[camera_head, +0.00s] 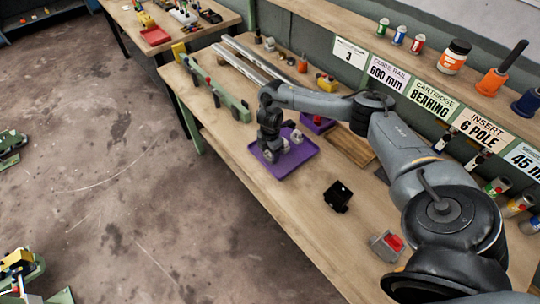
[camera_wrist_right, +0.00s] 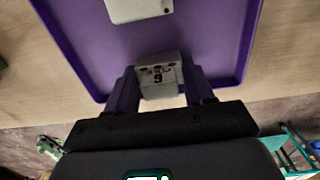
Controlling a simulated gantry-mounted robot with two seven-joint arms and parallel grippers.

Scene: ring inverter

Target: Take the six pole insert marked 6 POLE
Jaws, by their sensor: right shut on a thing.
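My right gripper (camera_head: 270,150) is low over the purple tray (camera_head: 306,157) on the workbench. In the right wrist view my right gripper (camera_wrist_right: 160,92) has its two purple fingers shut on a pale grey insert (camera_wrist_right: 160,70). A dark digit, like a 6 or 9, and small dark marks show on its face; the full label is too small to read. A second pale insert (camera_wrist_right: 138,8) lies in the tray at the top of that view, apart from the gripper. In the head view pale pieces (camera_head: 297,137) show beside the gripper. My left gripper is not in view.
A sign (camera_head: 475,129) on the shelf edge reads INSERT 6 POLE. A second purple tray (camera_head: 318,122) and a wooden tray (camera_head: 350,149) sit behind. A black block (camera_head: 338,196) and a grey and red part (camera_head: 387,245) stand to the right. Metal rails (camera_head: 240,65) lie at the back left.

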